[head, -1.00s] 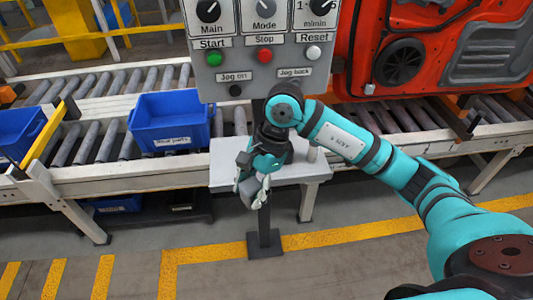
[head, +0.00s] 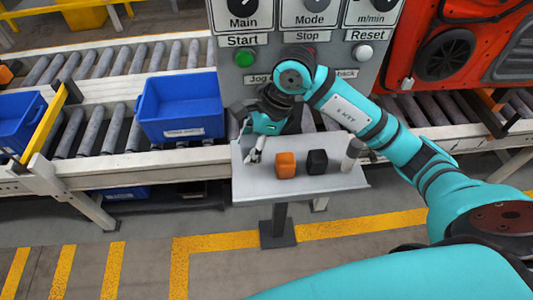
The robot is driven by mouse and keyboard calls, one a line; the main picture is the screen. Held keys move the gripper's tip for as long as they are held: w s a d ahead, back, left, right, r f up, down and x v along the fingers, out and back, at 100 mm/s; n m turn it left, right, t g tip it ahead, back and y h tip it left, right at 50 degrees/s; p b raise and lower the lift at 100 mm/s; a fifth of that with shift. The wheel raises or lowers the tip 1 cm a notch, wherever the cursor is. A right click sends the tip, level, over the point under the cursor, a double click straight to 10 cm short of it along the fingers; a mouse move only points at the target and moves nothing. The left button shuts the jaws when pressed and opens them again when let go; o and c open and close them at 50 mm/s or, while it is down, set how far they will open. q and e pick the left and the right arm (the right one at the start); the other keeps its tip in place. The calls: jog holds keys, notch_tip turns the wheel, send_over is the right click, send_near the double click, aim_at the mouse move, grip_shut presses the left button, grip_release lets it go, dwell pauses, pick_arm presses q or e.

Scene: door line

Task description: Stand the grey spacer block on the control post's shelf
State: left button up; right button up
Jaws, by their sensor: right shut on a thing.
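The control post's shelf (head: 315,188) is a light grey tray below the button panel. My right gripper (head: 256,152) is over the shelf's left end, pointing down, shut on the grey spacer block. The block is hardly visible now, mostly hidden by the gripper and blending with the grey behind it. I cannot tell whether it touches the shelf. My left gripper is not in view.
An orange block (head: 286,165), a black block (head: 317,162) and a grey cylinder (head: 351,155) stand on the shelf right of my gripper. The control panel (head: 300,45) rises behind. A blue bin (head: 180,108) sits on the roller conveyor at left.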

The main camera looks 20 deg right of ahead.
jog(key=f, duration=0.1)
jog(key=s+f, duration=0.1)
jog(key=f, duration=0.1)
jog(key=shift+p, duration=0.3)
jog(key=shift+w+f, duration=0.15)
jog(key=shift+f, duration=0.2)
notch_tip(320, 180, down, 2)
jog(key=shift+w+f+p, duration=0.1)
jog(key=shift+f+p, duration=0.15)
jog(key=shift+p, duration=0.15)
jog(key=shift+f, duration=0.55)
jog(key=o, duration=0.9)
jog(key=shift+r, duration=0.1)
jog(key=o, duration=0.3)
jog(key=shift+r, duration=0.15)
pick_arm(q)
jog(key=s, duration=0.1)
jog(key=b, duration=0.1)
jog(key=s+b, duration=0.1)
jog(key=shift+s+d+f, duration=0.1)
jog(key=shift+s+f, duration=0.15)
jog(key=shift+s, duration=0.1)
pick_arm(e)
jog(key=v, duration=1.2)
